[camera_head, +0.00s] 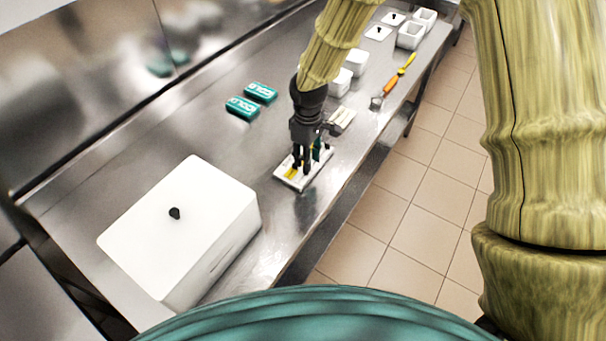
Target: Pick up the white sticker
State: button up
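A small flat white tray (284,174) lies on the steel counter near its front edge. A yellow piece (291,173) and a green piece (318,151) show on or above it; these look like stickers. I cannot make out a separate white sticker against the white tray. My gripper (302,168) points down over the middle of the tray, its dark fingers close to or touching what lies there. The fingers hide part of the tray. The view is too small to tell whether they are spread or closed on anything.
A large white lidded box (190,225) stands on the counter at the left. Two teal packs (242,108) lie behind the tray. A pale block (341,120), an orange-handled tool (391,86) and white containers (410,35) are further right. Bare counter lies between box and tray.

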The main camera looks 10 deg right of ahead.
aim_at(305, 174)
jog(key=shift+w+f, duration=0.1)
jog(key=shift+f, duration=0.05)
jog(key=shift+s+f+p, duration=0.3)
jog(key=shift+s+p, duration=0.1)
jog(key=shift+p, duration=0.25)
jog(key=shift+s+a+f, duration=0.1)
jog(key=shift+a+f, duration=0.05)
jog(key=shift+f, duration=0.1)
jog(key=f, duration=0.1)
jog(key=w+f+p, duration=0.1)
jog(key=f, duration=0.1)
jog(key=shift+s+f, duration=0.1)
jog(key=shift+s, duration=0.2)
jog(key=shift+w, duration=0.1)
grip_shut()
